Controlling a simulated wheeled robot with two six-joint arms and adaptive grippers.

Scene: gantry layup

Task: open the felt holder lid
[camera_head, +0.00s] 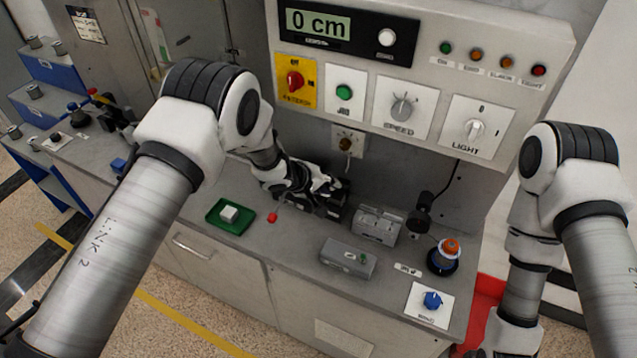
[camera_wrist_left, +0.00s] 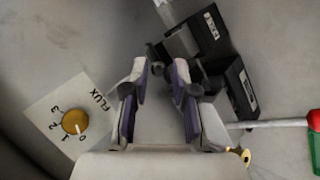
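A black box-like holder (camera_wrist_left: 240,88) with small pale labels lies just beyond my left gripper in the wrist view. Its upper part (camera_wrist_left: 200,35) angles away toward the top. I take it for the felt holder, but no readable name shows, and I cannot tell how its lid stands. In the head view a dark part of it (camera_head: 330,204) shows beside the gripper, partly hidden. My left gripper (camera_head: 318,192) is low over the bench by the back panel. In the wrist view its two fingers (camera_wrist_left: 160,70) are apart with nothing between them.
A brass FLUX knob (camera_wrist_left: 75,122) is left of the fingers. A red-tipped rod (camera_wrist_left: 270,124) is at right. A green tray (camera_head: 231,216) with a white block sits left on the bench. Grey boxes (camera_head: 348,258) and an orange-topped button (camera_head: 450,248) are to the right.

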